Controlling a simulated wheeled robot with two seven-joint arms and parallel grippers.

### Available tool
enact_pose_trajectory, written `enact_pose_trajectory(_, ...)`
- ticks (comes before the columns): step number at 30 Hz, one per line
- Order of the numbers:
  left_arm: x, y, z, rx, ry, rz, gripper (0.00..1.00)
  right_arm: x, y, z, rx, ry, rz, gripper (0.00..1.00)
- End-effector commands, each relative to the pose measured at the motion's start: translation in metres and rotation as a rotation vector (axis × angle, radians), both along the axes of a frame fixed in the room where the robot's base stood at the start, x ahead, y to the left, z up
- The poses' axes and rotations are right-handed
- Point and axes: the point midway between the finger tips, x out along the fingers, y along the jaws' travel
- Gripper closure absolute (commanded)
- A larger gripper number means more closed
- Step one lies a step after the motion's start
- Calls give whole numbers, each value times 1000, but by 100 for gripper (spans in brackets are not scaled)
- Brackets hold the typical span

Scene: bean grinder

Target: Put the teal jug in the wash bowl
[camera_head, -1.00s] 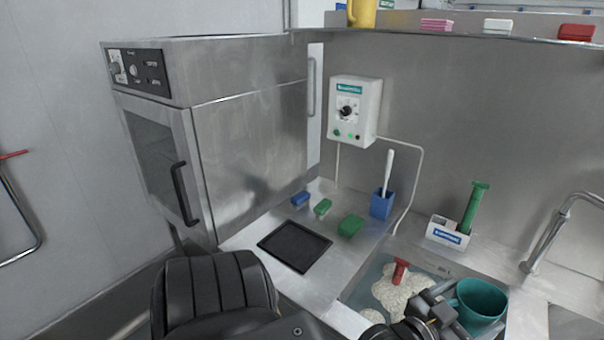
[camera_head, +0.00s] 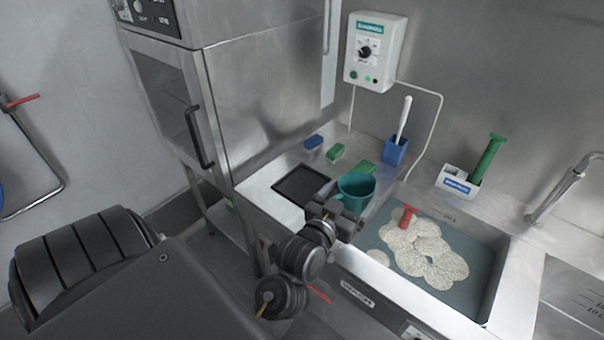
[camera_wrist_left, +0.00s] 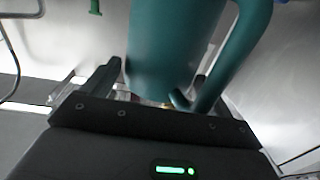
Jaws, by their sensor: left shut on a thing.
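The teal jug (camera_head: 356,188) is held by my left gripper (camera_head: 338,207), above the steel counter at the left edge of the wash bowl. In the left wrist view the jug (camera_wrist_left: 170,45) fills the top middle, its handle on the right. I cannot tell whether the jug's base touches the counter. The wash bowl (camera_head: 480,238) is a sunken basin to the right of the jug, with grey-blue water and pale foam. My right gripper is not in view.
A red-handled thing (camera_head: 409,214) stands in the foam. A black tray (camera_head: 301,183) lies left of the jug, with green and blue blocks behind. A blue holder (camera_head: 395,151) with a white-handled brush, a white caddy (camera_head: 455,181) and a tap (camera_head: 560,190) stand along the back.

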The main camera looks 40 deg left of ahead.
Motion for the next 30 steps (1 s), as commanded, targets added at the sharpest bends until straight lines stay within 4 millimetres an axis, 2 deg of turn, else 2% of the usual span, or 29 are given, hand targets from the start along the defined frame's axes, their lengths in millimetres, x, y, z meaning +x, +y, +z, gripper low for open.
enact_pose_trajectory(1, 5, 10, 23, -3, 3, 35, 51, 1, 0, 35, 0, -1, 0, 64)
enact_pose_trajectory(3, 10, 28, 30, -5, 4, 91, 51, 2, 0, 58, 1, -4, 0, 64)
enact_pose_trajectory(9, 16, 69, 41, 1, 4, 230, 51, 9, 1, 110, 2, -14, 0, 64)
enact_pose_trajectory(12, 15, 84, 42, 8, 3, 279, 51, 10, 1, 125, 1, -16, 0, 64)
enact_pose_trajectory(17, 14, 95, 39, 15, 3, 319, 51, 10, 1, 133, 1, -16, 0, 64)
enact_pose_trajectory(23, 16, 100, 33, 19, 1, 325, 51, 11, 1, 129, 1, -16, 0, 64)
enact_pose_trajectory(27, 29, 119, 21, 22, 1, 325, 51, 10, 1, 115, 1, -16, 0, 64)
enact_pose_trajectory(30, 43, 140, 4, 23, -2, 326, 51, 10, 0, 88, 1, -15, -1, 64)
